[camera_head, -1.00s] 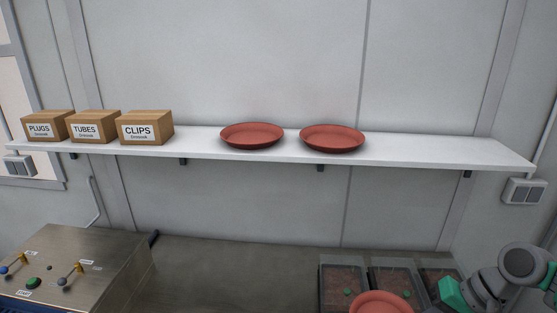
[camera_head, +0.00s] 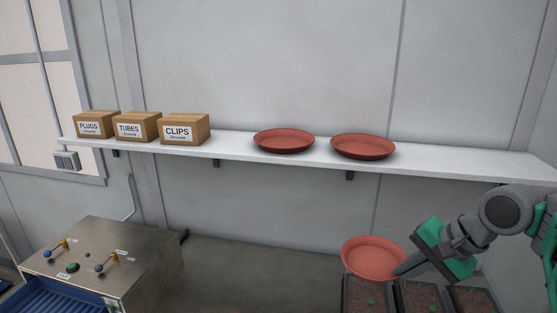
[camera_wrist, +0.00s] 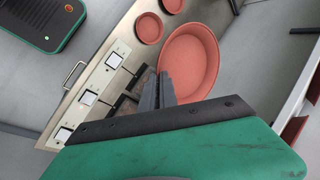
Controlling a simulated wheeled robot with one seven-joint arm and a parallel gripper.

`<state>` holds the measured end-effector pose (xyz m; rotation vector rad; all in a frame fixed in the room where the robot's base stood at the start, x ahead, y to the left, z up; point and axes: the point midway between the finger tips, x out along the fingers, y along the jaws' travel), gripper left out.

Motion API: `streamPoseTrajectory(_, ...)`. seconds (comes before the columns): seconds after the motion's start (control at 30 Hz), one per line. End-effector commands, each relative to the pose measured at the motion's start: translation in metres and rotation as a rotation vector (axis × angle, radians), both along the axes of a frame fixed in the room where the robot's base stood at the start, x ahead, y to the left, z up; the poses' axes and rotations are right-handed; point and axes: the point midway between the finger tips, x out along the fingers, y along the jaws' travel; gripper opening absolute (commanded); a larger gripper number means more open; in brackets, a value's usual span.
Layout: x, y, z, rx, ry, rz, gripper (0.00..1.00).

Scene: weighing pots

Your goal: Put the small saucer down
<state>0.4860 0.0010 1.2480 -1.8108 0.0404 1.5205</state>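The small saucer (camera_head: 373,257), a round terracotta-red dish, is held at its right rim by my gripper (camera_head: 403,269) in the head view. It is in front of the wall, below the shelf and above the dark trays. In the wrist view the saucer (camera_wrist: 190,58) lies beyond the fingertips of my gripper (camera_wrist: 158,88), which look closed on its near rim. The exact contact is partly hidden by the fingers. Two similar red saucers rest on the white shelf, a left one (camera_head: 283,141) and a right one (camera_head: 363,147).
The white shelf (camera_head: 232,146) also carries three labelled boxes (camera_head: 137,127) at its left; its right end is bare. Soil-filled trays (camera_head: 420,295) stand below the saucer. A metal control box (camera_head: 105,262) is at lower left. The wrist view shows two smaller red round dishes (camera_wrist: 148,28).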

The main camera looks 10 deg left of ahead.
Motion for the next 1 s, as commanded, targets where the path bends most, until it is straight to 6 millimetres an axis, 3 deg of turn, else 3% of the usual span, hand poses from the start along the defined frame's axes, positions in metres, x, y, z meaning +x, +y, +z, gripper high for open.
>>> streamPoseTrajectory(0.03,0.009,0.002,0.027,-0.004,-0.014,-0.094,0.0)
streamPoseTrajectory(0.2,0.044,0.005,0.117,0.006,-0.018,-0.51,0.0)
streamPoseTrajectory(0.33,0.067,0.006,0.174,0.012,-0.014,-0.786,0.0)
streamPoseTrajectory(0.43,0.076,0.005,0.198,0.015,-0.01,-0.912,0.0)
streamPoseTrajectory(0.73,0.094,0.004,0.242,0.017,-0.008,-1.126,0.0)
streamPoseTrajectory(1.0,0.102,0.0,0.259,0.009,-0.017,-1.191,0.0)
